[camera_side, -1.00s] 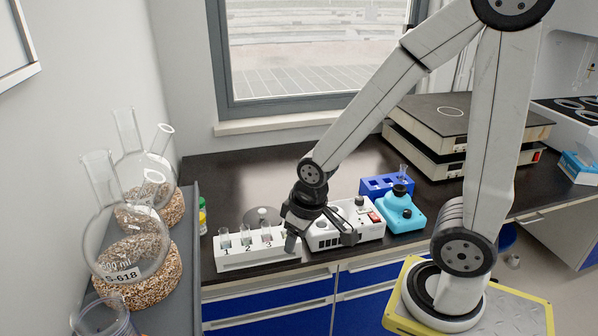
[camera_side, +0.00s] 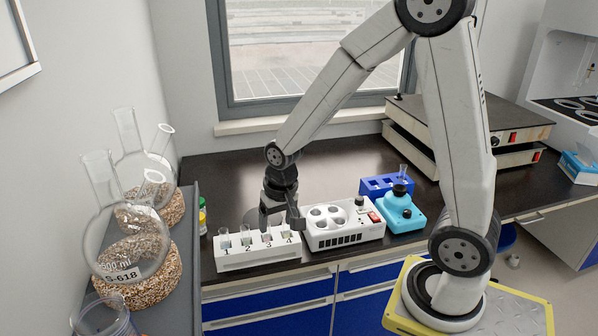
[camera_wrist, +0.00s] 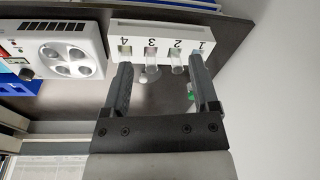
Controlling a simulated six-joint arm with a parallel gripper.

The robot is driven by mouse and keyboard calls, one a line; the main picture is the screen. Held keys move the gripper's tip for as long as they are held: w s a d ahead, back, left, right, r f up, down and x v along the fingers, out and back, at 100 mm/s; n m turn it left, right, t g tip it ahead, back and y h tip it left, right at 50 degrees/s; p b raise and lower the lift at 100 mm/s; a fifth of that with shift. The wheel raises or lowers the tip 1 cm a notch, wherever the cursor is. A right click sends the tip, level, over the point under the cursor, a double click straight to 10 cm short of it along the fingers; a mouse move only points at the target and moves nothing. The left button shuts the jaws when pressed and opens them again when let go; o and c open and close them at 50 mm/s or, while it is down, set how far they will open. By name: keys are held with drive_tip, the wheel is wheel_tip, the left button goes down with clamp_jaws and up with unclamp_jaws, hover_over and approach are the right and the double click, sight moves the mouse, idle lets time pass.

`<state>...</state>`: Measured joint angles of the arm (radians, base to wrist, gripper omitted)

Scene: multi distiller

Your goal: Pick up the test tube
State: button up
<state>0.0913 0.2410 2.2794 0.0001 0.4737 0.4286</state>
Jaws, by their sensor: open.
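A white rack with slots numbered 1 to 4 (camera_side: 240,261) stands near the counter's front edge; it also shows in the wrist view (camera_wrist: 160,31). Clear test tubes stand upright in slot 1 (camera_side: 225,239), slot 2 (camera_side: 245,234) and slot 3 (camera_side: 266,233). In the wrist view, the slot 3 tube (camera_wrist: 152,72) and slot 2 tube (camera_wrist: 176,66) appear between the fingers. My gripper (camera_side: 280,221) is open and points down at the rack's right half, with nothing held; it also shows in the wrist view (camera_wrist: 161,68). I cannot see a tube in slot 4.
A white device with round wells (camera_side: 345,236) stands just right of the rack. A turquoise device (camera_side: 399,212) and a blue rack (camera_side: 376,184) are further right. Glass flasks (camera_side: 128,240) stand at left. The counter behind the rack is mostly clear.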

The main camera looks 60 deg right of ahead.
sight(267, 238)
drive_tip(key=w+d+f+m, duration=0.1)
drive_tip(key=w+d+m, duration=0.1)
drive_tip(key=w+m, duration=0.1)
drive_tip(key=w+d+f+m+g, duration=0.1)
drive_tip(key=w+d+f+m, duration=0.1)
drive_tip(key=w+d+m, duration=0.1)
drive_tip(key=w+d+f+m, duration=0.2)
drive_tip(key=w+d+m, duration=0.1)
drive_tip(key=m, duration=0.1)
drive_tip(key=shift+w+f+g, duration=0.1)
drive_tip(key=shift+f+g, duration=0.1)
drive_tip(key=shift+g, duration=0.1)
drive_tip(key=shift+f, duration=1.3)
drive_tip(key=shift+f, duration=2.6)
clamp_jaws()
drive_tip(key=shift+w+r, duration=0.1)
drive_tip(key=shift+r, duration=0.05)
